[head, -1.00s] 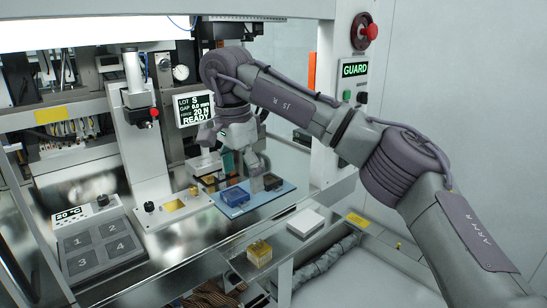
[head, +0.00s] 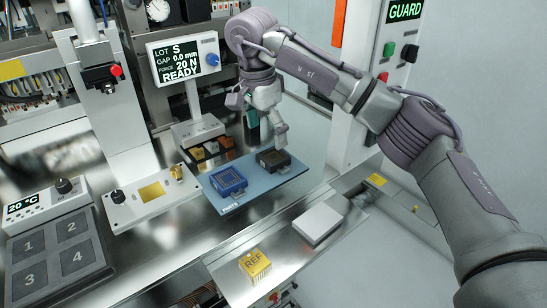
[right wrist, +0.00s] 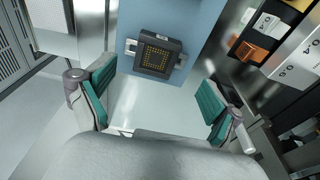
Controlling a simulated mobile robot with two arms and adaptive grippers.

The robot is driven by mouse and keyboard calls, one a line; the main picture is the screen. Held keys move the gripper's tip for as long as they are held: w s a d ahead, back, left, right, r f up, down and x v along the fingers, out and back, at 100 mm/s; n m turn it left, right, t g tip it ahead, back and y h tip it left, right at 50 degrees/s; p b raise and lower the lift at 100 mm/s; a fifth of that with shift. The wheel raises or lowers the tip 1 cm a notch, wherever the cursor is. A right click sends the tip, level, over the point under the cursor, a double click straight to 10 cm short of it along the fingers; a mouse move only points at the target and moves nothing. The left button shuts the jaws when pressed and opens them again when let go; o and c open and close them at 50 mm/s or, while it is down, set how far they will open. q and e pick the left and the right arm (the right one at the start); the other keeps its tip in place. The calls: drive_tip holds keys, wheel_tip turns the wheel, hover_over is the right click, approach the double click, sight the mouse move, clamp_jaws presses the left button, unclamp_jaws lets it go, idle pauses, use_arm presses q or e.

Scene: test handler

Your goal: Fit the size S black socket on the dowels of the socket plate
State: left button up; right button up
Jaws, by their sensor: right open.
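The black socket (head: 272,159) sits on the right part of a blue mat (head: 262,190). In the right wrist view the black socket (right wrist: 158,53) shows a grid of gold contacts and a light tab at each side. My right gripper (head: 267,129) is above and behind it in the head view. In the wrist view my right gripper (right wrist: 155,80) is open and empty, the socket lying beyond and between the spread fingertips, not touching. The socket plate (head: 130,205) stands left of the mat, with a gold square pad and small posts. My left gripper is not in view.
A blue socket (head: 228,182) sits left of the black one on the mat. A display (head: 184,58) reads LOT S and READY. A yellow REF block (head: 255,264) and white box (head: 317,223) are in front. A numbered pad (head: 60,255) is at left.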

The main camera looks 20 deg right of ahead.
sight(273, 157)
drive_tip(key=shift+w+d+f, duration=0.1)
drive_tip(key=shift+w+f, duration=0.05)
drive_tip(key=shift+f, duration=0.3)
drive_tip(key=shift+d+f+p, duration=0.2)
drive_tip(key=shift+f+p, duration=0.15)
drive_tip(key=shift+f, duration=0.2)
drive_tip(key=f+p, duration=0.1)
drive_tip(key=d+f+p, duration=0.1)
drive_tip(key=f, duration=0.1)
drive_tip(key=shift+s+f, duration=0.1)
drive_tip(key=shift+s, duration=0.1)
drive_tip(key=shift+f, duration=0.45)
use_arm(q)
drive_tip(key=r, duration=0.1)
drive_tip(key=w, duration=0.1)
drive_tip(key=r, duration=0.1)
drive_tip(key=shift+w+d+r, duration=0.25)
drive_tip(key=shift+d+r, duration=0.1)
use_arm(e)
drive_tip(key=shift+a, duration=0.1)
drive_tip(key=shift+c, duration=0.4)
drive_tip(key=shift+c, duration=1.2)
drive_tip(key=c, duration=1)
